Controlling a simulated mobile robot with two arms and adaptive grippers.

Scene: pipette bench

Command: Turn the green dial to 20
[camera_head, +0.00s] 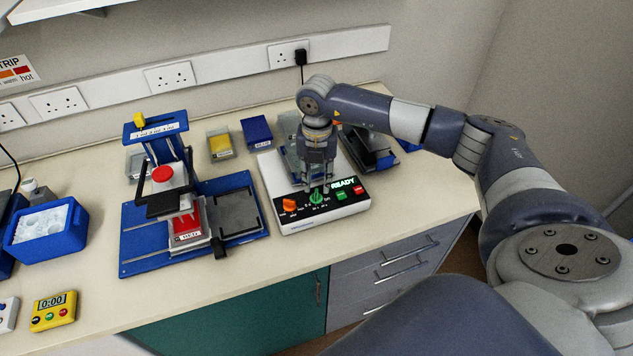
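The green dial (316,198) is on the sloped black front panel of a white device (300,225) at the middle of the bench. The dial's scale is too small to read. My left gripper is not in view.
A blue press (133,236) with a red knob stands to the left of the device. Yellow and blue boxes sit behind, near the wall. A blue ice bucket (42,247) and a yellow timer (54,311) are at far left. The bench front edge is clear.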

